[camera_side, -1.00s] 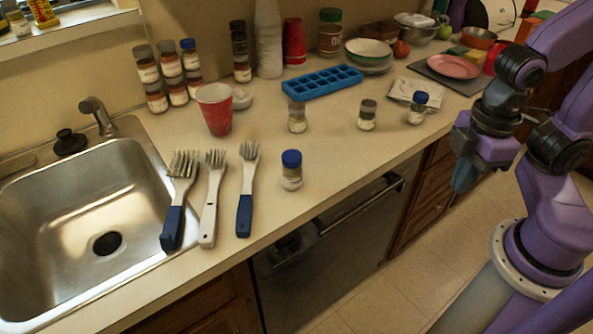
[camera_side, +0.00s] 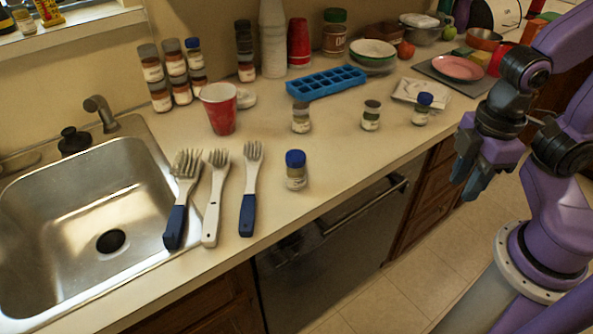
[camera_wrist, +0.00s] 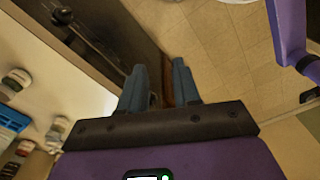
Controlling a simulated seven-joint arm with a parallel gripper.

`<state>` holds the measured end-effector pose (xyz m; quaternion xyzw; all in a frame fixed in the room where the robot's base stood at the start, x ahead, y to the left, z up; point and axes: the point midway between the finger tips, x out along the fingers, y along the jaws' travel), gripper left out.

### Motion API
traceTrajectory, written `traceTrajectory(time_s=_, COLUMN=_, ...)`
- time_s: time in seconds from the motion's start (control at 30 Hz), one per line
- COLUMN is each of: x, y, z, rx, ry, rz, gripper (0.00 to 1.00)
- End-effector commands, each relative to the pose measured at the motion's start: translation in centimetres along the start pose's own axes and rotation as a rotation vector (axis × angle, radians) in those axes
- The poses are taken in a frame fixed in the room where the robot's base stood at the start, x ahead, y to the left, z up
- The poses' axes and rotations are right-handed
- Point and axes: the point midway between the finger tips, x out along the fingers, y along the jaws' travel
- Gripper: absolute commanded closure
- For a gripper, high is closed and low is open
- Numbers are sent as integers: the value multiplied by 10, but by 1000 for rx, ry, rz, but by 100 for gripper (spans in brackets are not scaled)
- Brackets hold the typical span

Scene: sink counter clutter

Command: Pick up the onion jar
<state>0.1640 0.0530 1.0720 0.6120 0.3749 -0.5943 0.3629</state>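Several small spice jars stand on the counter: one with a blue lid near the front edge (camera_side: 296,170), one with a dark lid (camera_side: 371,115), one with a blue lid (camera_side: 422,108) and one by the ice tray (camera_side: 301,117). A larger green-lidded jar (camera_side: 335,35) at the back has a label that seems to begin with "On". The small labels are unreadable, so I cannot tell which jar is the onion jar. My gripper (camera_side: 472,182) hangs right of the counter, clear of all jars. In the wrist view my gripper (camera_wrist: 157,72) is open and empty.
Stacked jars (camera_side: 170,75), a red cup (camera_side: 219,108) and a blue ice tray (camera_side: 326,82) stand further back. A pink plate (camera_side: 458,68) is at the far right. Counter around the front jar is clear.

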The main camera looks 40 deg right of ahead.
Motion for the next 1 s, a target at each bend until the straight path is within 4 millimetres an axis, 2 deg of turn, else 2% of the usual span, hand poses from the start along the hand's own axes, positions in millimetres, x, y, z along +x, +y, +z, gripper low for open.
traceTrajectory(time_s=0.03, x=0, y=0, z=0, rx=0, ry=0, rz=0, gripper=51)
traceTrajectory(time_s=0.1, x=0, y=0, z=0, rx=0, ry=0, rz=0, gripper=28)
traceTrajectory(time_s=0.13, x=0, y=0, z=0, rx=0, ry=0, rz=0, gripper=22)
traceTrajectory(time_s=0.4, x=0, y=0, z=0, rx=-1, ry=-2, rz=1, gripper=22)
traceTrajectory(time_s=0.53, x=6, y=5, z=-2, rx=-35, ry=-56, rz=28, gripper=22)
traceTrajectory(time_s=0.77, x=32, y=33, z=-16, rx=-241, ry=-339, rz=208, gripper=22)
traceTrajectory(time_s=1.0, x=50, y=62, z=-51, rx=-512, ry=-643, rz=469, gripper=22)
